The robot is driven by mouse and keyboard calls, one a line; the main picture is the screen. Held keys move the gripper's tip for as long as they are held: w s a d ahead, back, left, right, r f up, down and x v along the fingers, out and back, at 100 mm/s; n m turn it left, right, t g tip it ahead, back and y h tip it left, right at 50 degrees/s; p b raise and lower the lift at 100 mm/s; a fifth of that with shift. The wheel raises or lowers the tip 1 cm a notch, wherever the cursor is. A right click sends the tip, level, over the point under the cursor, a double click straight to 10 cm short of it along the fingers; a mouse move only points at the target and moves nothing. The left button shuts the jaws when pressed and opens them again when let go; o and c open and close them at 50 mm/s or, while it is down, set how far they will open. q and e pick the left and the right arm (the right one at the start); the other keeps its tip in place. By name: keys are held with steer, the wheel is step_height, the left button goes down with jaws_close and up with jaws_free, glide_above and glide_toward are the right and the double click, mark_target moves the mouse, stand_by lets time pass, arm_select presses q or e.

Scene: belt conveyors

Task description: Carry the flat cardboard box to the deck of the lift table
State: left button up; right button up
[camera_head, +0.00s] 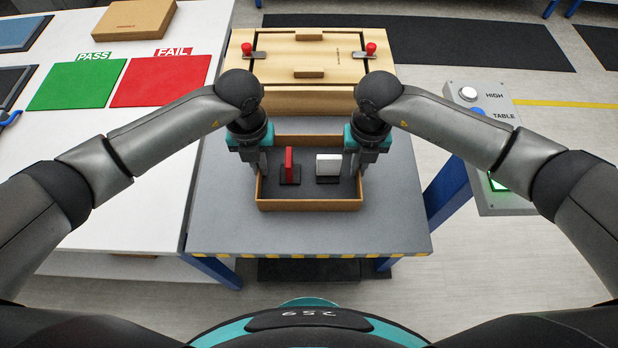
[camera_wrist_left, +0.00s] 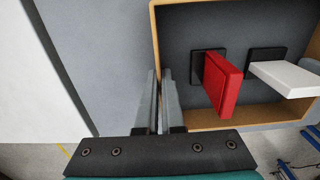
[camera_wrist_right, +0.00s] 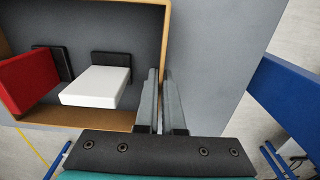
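A closed flat cardboard box (camera_head: 135,20) lies on the white table at the far left, away from both grippers. A shallow open cardboard tray (camera_head: 310,205), grey inside, is at the grey deck (camera_head: 300,235) with the striped front edge; I cannot tell whether it touches the deck. It holds a red block (camera_head: 289,163) and a white block (camera_head: 328,166) on dark bases. My left gripper (camera_head: 260,170) is shut on the tray's left wall, seen in the left wrist view (camera_wrist_left: 158,95). My right gripper (camera_head: 357,170) is shut on its right wall, seen in the right wrist view (camera_wrist_right: 161,95).
A wooden case (camera_head: 310,70) with two red knobs stands behind the tray. A green PASS mat (camera_head: 77,85) and a red FAIL mat (camera_head: 160,80) lie on the white table (camera_head: 130,205). A control box (camera_head: 490,120) stands right of the deck. The deck's front is clear.

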arm_select(q)
steer(key=o, duration=0.4)
arm_select(e)
steer(key=o, duration=0.4)
steer(key=shift+o, duration=0.2)
steer(key=shift+r, duration=0.2)
arm_select(q)
step_height(320, 180, up, 12)
arm_select(e)
step_height(320, 180, up, 12)
steer(key=shift+f, duration=0.15)
